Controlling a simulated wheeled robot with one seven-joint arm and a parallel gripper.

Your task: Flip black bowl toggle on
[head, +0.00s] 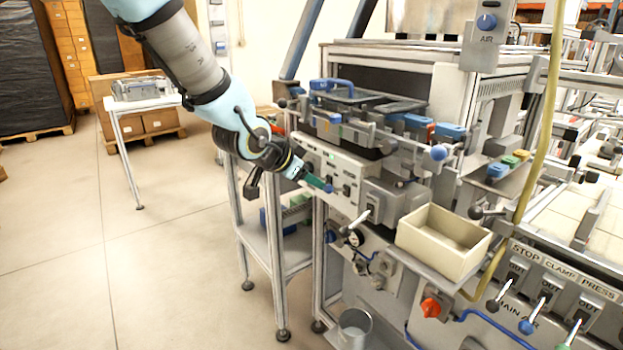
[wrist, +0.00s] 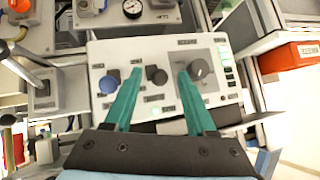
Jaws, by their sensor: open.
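A white control panel (head: 318,160) is on the front of the machine, and it fills the middle of the wrist view (wrist: 165,45). A small black toggle or knob (wrist: 157,76) sits on it between my teal fingers. A blue knob (wrist: 108,84) is left of the left finger. A larger black dial (wrist: 200,68) is by the right fingertip. The labels are too small to read, so I cannot tell which control is the bowl toggle. My gripper (wrist: 160,74) is open at the panel face, fingers apart around the black knob; contact is unclear. It also shows in the head view (head: 325,186).
A grey box (head: 388,200) juts out right of the panel, with a beige bin (head: 440,240) below it. Blue-handled clamps (head: 335,86) sit above. The floor at left is open.

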